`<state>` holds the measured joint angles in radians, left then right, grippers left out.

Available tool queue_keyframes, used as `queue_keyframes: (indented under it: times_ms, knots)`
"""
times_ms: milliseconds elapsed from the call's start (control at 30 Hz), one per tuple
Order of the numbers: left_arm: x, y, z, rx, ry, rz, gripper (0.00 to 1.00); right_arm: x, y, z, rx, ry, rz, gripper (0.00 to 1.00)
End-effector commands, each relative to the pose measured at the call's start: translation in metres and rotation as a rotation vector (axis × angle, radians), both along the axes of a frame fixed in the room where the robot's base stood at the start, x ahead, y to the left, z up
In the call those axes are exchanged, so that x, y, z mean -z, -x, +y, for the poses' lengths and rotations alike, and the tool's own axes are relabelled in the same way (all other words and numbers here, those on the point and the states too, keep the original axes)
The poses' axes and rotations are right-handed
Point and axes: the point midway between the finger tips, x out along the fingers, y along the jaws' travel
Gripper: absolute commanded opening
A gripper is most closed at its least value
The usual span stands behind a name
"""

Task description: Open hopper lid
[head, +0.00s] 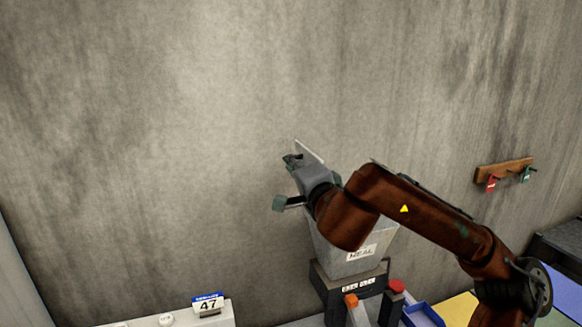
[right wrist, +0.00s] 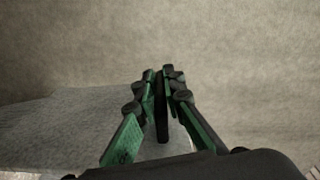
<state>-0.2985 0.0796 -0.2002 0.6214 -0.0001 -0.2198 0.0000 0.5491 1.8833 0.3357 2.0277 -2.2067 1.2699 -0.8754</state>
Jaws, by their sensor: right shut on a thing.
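The grey hopper (head: 350,238) stands against the wall with a white "MEAL" label (head: 361,252) on its front. A thin pale panel, seemingly its lid (head: 309,151), shows tilted up above the hopper behind my right gripper. My right gripper (head: 292,159) is up at this panel, over the hopper's upper left. In the right wrist view, its green fingers (right wrist: 160,74) are shut on a thin dark bar, seemingly the lid handle (right wrist: 162,112). A grey speckled surface (right wrist: 70,120) lies below and left of the fingers. My arm hides most of the hopper's top. My left gripper is out of view.
Below the hopper is a dark base (head: 340,290) with orange and red-topped parts. A blue tray (head: 424,315) is at its right. A white box with a "47" sign (head: 208,305) is at lower left.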

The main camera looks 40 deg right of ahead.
Motion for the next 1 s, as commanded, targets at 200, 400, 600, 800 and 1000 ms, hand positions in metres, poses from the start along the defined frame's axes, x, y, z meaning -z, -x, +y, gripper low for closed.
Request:
queue_keyframes:
  times_ms: [200,400,600,800,1000]
  knots:
    - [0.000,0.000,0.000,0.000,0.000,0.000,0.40,0.000,0.000,-0.001,0.003,0.000,0.002,0.00]
    - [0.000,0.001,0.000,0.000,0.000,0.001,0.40,0.000,0.000,-0.001,0.002,-0.001,0.001,0.17]
    - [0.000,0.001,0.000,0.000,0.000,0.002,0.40,0.000,-0.001,0.000,0.000,0.000,0.001,0.26]
    - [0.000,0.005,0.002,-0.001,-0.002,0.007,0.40,0.000,0.000,0.001,-0.001,-0.001,0.000,0.26]
    - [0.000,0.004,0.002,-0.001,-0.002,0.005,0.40,0.000,0.012,0.007,-0.006,-0.004,-0.003,0.26]
